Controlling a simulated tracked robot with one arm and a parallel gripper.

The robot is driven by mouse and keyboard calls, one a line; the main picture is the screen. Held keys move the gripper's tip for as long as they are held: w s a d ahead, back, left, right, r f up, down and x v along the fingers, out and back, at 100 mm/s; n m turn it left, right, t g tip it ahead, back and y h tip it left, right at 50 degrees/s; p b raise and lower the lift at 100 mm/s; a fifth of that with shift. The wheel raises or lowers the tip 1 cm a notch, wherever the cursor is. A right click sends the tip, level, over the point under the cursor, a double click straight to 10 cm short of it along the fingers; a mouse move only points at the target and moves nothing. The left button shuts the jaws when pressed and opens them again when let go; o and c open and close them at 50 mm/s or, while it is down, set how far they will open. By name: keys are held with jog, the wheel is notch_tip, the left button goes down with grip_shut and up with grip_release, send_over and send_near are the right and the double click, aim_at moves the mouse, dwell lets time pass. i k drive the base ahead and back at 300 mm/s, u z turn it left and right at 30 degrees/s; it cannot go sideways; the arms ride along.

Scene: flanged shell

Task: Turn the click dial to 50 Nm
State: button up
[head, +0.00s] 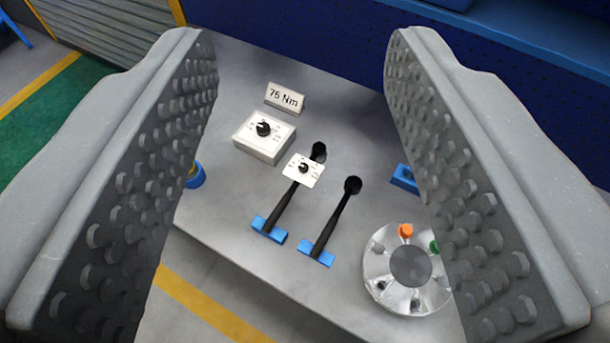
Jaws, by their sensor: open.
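A white box with a black dial knob (264,128) on its top stands on the grey table (335,110). Small marks ring the knob, too small to read. A smaller white plate with a black knob (303,168) lies over the shaft of the left one of two black wrenches. I cannot tell from the picture which knob is the click dial. A sign reading "75 Nm" (285,97) stands behind the box. My gripper (300,60) is open and empty. Its two ribbed grey fingers frame the view, with the box and wrenches seen between them, apart from both.
Two black wrenches (335,220) rest with their lower ends at blue blocks (316,254). A silver flanged ring (378,265) with an orange and a green piece sits at the lower right. Blue items (195,177) are partly hidden by the fingers. A blue perforated wall (340,45) stands behind.

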aim_at(303, 168)
jog(key=z, duration=0.05)
jog(key=k, duration=0.6)
jog(key=u, duration=0.65)
jog(key=i, duration=1.35)
jog(key=z, duration=0.45)
